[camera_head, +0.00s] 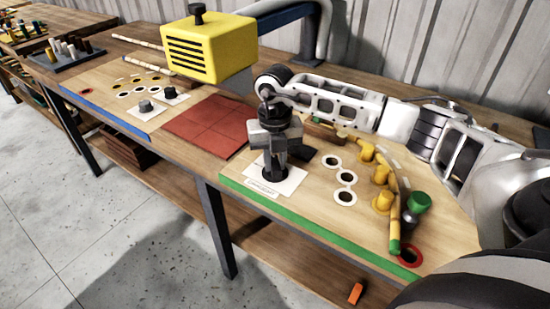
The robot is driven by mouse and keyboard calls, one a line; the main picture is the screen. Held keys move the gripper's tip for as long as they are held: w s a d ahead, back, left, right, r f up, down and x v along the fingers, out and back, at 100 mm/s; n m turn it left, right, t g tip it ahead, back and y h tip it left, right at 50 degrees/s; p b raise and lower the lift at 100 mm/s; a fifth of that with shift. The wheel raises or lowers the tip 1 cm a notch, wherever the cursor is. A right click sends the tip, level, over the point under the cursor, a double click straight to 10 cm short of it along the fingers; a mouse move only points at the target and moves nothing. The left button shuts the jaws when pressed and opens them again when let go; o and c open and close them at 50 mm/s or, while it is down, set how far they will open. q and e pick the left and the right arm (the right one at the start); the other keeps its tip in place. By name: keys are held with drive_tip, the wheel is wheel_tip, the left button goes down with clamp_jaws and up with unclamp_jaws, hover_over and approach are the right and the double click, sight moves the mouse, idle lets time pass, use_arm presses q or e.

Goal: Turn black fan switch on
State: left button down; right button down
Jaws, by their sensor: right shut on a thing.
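My right gripper (271,168) points straight down over a white label plate (286,186) on the green-edged board. Its fingers are shut on a dark switch knob at the plate, mostly hidden between and behind them. I cannot read the knob's turn position. A yellow slatted box (207,46), which looks like the fan unit, hangs over the back of the bench, with a black knob on top. My left gripper is not in view.
White-ringed holes (344,178) lie between. A red mat (208,126) and a blue-edged board with two knobs (145,106) are left.

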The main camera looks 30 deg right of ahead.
sight(275, 163)
drive_tip(key=m, duration=0.4)
drive_tip(key=shift+r+m+p, duration=0.1)
drive_tip(key=shift+m+p, duration=0.2)
drive_tip(key=shift+p, duration=0.1)
drive_tip(key=shift+w+m+p, duration=0.1)
drive_tip(key=shift+m+p, duration=0.3)
drive_tip(key=shift+m, duration=1.6)
drive_tip(key=c, duration=1.3)
unclamp_jaws()
wheel_tip(275, 163, up, 16)
drive_tip(key=shift+f+b, duration=0.1)
drive_tip(key=shift+b, duration=0.75)
